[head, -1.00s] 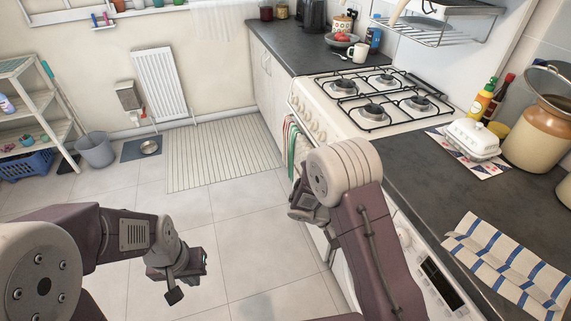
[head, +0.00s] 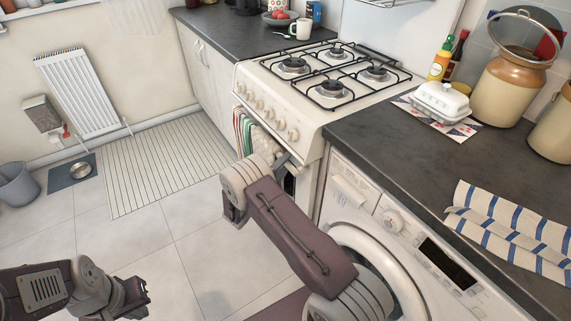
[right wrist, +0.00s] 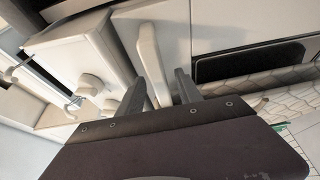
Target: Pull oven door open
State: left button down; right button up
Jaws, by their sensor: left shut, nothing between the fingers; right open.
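The white oven (head: 310,135) stands under the gas hob, with striped and patterned towels (head: 247,132) hanging along its front. In the right wrist view its door (right wrist: 222,25) shows with a dark window strip (right wrist: 250,62), and a pale handle bar (right wrist: 150,55) runs between my right gripper's fingers. My right gripper (right wrist: 158,95) is open around the bar; contact cannot be told. In the head view the right gripper (head: 288,160) is at the oven front, partly hidden by my arm. My left gripper (head: 138,298) is shut and empty, low over the floor.
A washing machine (head: 400,235) stands right of the oven under the dark counter (head: 375,150), close to my right arm. On the counter are a butter dish (head: 440,102), jars and a striped cloth (head: 510,235). The tiled floor (head: 140,235) left of the oven is clear.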

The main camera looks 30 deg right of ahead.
jog(key=shift+w+d, duration=0.25)
jog(key=shift+d, duration=0.25)
grip_shut()
dwell(1.1)
